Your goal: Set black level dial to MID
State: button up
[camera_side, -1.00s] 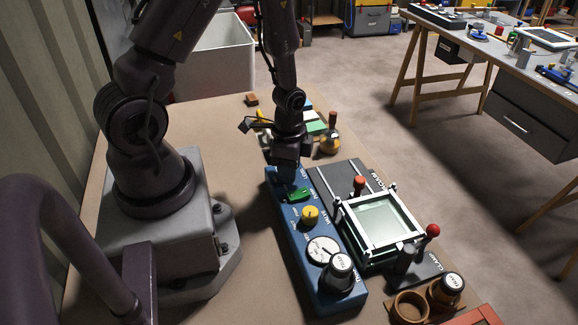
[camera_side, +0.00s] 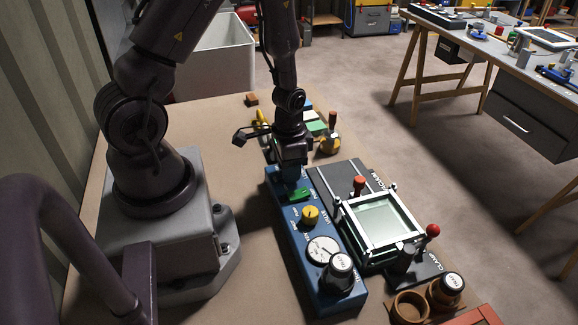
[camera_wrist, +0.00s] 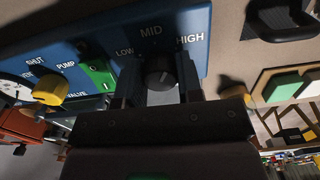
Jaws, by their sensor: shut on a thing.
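The black level dial (camera_wrist: 160,74) is a round dark knob on the blue panel (camera_wrist: 100,22), below the printed words LOW, MID and HIGH. MID stands straight above the knob in the wrist view. My gripper (camera_wrist: 157,84) is shut on the dial, one finger on each side. A faint pale mark shows on the knob, but I cannot tell for sure which word it points to. In the side view my gripper (camera_side: 291,176) reaches down onto the far end of the blue panel (camera_side: 330,297) and hides the dial.
A green rocker switch (camera_side: 300,195), a yellow valve knob (camera_side: 310,215), a round gauge (camera_side: 322,249) and a capped black cylinder (camera_side: 341,272) line the same panel. A white-framed clamp fixture (camera_side: 381,226) with red-knobbed levers stands to the right. Bare bench lies left of the panel.

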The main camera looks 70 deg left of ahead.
jog(key=n, duration=0.6)
dwell(0.6)
jog(key=o, duration=0.9)
notch_tip(320, 180, up, 13)
jog(key=shift+s, duration=0.1)
dwell(0.3)
